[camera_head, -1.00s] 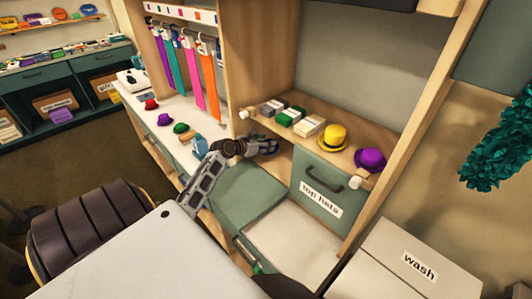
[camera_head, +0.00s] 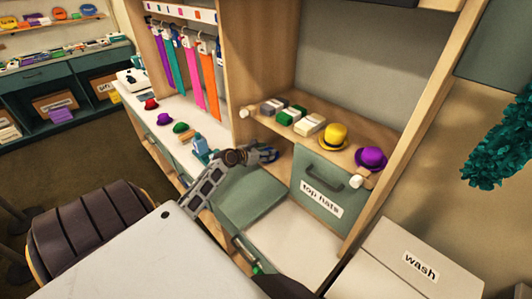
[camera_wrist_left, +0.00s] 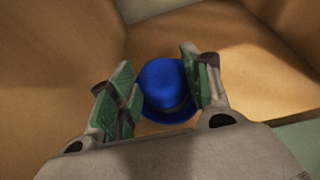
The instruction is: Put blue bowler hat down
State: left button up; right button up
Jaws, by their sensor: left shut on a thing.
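The blue bowler hat (camera_wrist_left: 168,88) shows in the left wrist view between the green-padded fingers of my left gripper (camera_wrist_left: 160,92), which is shut on it. Wooden surfaces surround it; whether the hat touches the one beneath, I cannot tell. In the head view the gripper (camera_head: 262,155) is at the opening left of the top hats drawer, below the shelf. Only a sliver of the blue hat (camera_head: 269,154) shows there. A dark shape with a green tip at the bottom edge may be my right gripper (camera_head: 257,268); its fingers are not clear.
Yellow (camera_head: 333,137) and purple (camera_head: 370,159) hats stand on the shelf above the top hats drawer (camera_head: 320,190). Small red, purple and green hats sit on the white counter (camera_head: 163,133) at left. A wash box (camera_head: 410,262) is at lower right.

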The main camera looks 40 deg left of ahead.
pick_arm(q)
jog(key=shift+w+f, duration=0.1)
jog(key=shift+f, duration=0.1)
dwell(0.3)
jog(key=o, duration=0.8)
jog(key=shift+r, duration=0.1)
jog(key=shift+v, duration=6)
